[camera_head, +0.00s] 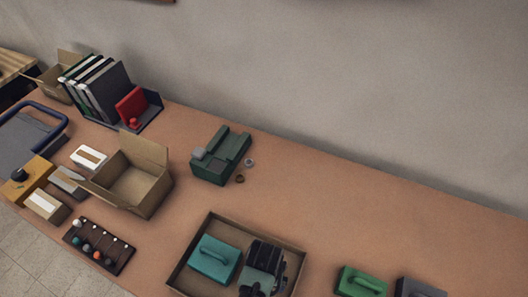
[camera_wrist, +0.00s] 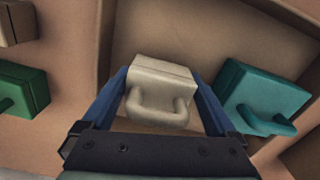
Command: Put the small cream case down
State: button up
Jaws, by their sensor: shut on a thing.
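The small cream case (camera_wrist: 162,88), with a loop handle, sits between the two blue fingers of my gripper (camera_wrist: 163,95) in the wrist view. The fingers are shut on its sides. The case is over or inside the open brown tray (camera_head: 183,264), whose wall also shows in the wrist view (camera_wrist: 104,45). I cannot tell whether it touches the tray floor. In the head view my dark gripper (camera_head: 264,258) is at the tray's right part and hides the cream case.
A teal case (camera_head: 215,258) lies in the tray beside the cream case. A green case (camera_head: 362,281) and a dark case (camera_head: 420,288) stand outside to the right. An open cardboard box (camera_head: 135,185) and a dark green device (camera_head: 221,155) stand behind. The table is clear at the back right.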

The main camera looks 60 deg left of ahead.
jog(key=shift+f, duration=0.9)
jog(key=shift+f, duration=0.15)
jog(key=o, duration=1)
notch_tip(320, 180, up, 12)
jog(key=shift+r, duration=0.15)
